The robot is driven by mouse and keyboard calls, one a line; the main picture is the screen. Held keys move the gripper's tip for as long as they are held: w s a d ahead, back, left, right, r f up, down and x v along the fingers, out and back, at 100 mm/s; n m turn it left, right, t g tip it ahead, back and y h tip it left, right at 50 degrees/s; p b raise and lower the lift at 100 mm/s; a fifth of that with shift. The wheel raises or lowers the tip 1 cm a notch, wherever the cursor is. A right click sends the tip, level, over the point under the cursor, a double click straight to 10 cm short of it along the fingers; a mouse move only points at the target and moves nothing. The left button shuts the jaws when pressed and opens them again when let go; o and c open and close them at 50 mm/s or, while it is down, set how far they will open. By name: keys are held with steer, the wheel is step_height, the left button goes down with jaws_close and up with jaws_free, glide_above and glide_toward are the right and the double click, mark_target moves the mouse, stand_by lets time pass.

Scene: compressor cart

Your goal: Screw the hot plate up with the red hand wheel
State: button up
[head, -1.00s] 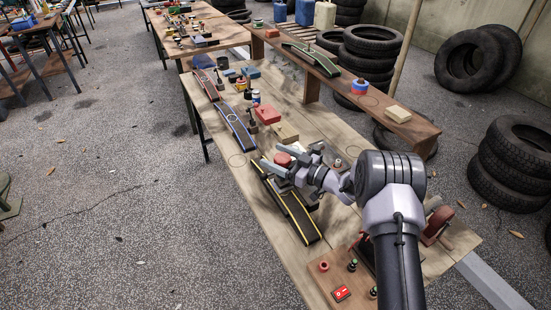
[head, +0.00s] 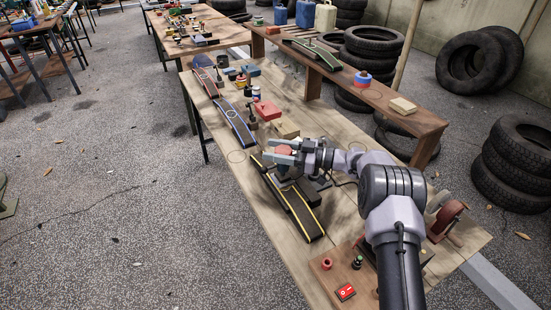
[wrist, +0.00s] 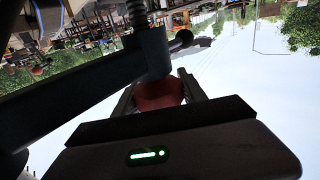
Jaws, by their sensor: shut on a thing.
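The red hand wheel (head: 286,150) sits between the jaws of my gripper (head: 281,151), above the near part of the long wooden table. My gripper is shut on it. In the wrist view the red wheel (wrist: 158,95) shows between the two fingers, with a dark bent frame (wrist: 155,45) in front of it. I cannot make out the hot plate clearly; my gripper and arm cover that spot. Below the gripper a black strip with yellow edges (head: 304,219) lies lengthwise on the table.
A blue-edged strip (head: 236,124), a red box (head: 267,110) and a tan block (head: 285,129) lie farther along the table (head: 262,225). A board with a red switch (head: 345,292) is at the near end. A raised shelf (head: 420,128) runs along the right.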

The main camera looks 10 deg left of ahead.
steer(key=shift+s+n+g, duration=0.15)
steer(key=shift+n+g, duration=0.25)
steer(key=shift+g, duration=0.2)
steer(key=o, duration=1.4)
steer(key=d+p, duration=0.1)
steer(key=d, duration=0.4)
steer(key=d+p, duration=0.1)
steer(key=d, duration=0.5)
steer(key=s+d+p, duration=0.1)
steer(key=d, duration=0.5)
steer(key=shift+d, duration=0.25)
